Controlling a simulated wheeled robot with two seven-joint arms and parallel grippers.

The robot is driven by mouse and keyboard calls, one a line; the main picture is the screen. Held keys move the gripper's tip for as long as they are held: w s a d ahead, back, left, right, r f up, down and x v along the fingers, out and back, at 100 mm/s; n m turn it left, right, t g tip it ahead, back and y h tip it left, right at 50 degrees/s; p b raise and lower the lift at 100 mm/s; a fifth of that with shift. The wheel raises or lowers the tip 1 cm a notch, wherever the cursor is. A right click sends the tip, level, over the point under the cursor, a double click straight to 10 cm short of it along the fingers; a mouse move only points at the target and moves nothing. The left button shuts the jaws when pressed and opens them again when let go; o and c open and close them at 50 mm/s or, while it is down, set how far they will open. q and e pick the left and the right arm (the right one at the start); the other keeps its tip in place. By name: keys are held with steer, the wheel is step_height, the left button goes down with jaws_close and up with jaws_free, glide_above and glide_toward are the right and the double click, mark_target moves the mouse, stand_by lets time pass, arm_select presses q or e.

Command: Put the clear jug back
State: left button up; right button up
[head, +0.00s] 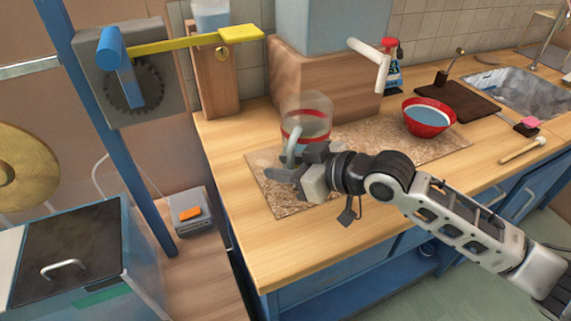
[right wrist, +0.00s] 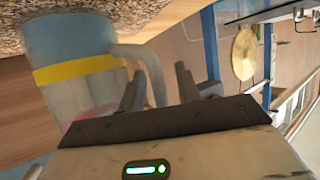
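The clear jug (head: 308,106) has a red band, bluish liquid low in it and a pale handle (head: 293,143). It is upright at the speckled counter mat (head: 268,190); its base is partly hidden behind my gripper. My right gripper (head: 287,180) is at the handle side of the jug. In the right wrist view, the jug (right wrist: 75,45) shows a yellow band, and its handle (right wrist: 150,62) reaches between my two spread fingers (right wrist: 158,90). I see no clear contact on both sides. My left gripper is in neither view.
A wooden block pillar (head: 318,80) stands right behind the jug. A red bowl (head: 428,117) of bluish liquid, a dark board (head: 458,98), a spray bottle (head: 392,65) and a sink (head: 520,92) are to the right. The front left counter (head: 270,245) is clear.

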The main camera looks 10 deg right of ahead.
steer(key=shift+d+r, duration=0.1)
steer(key=shift+r, duration=0.05)
steer(key=v, duration=1.2)
steer(key=shift+b, duration=0.35)
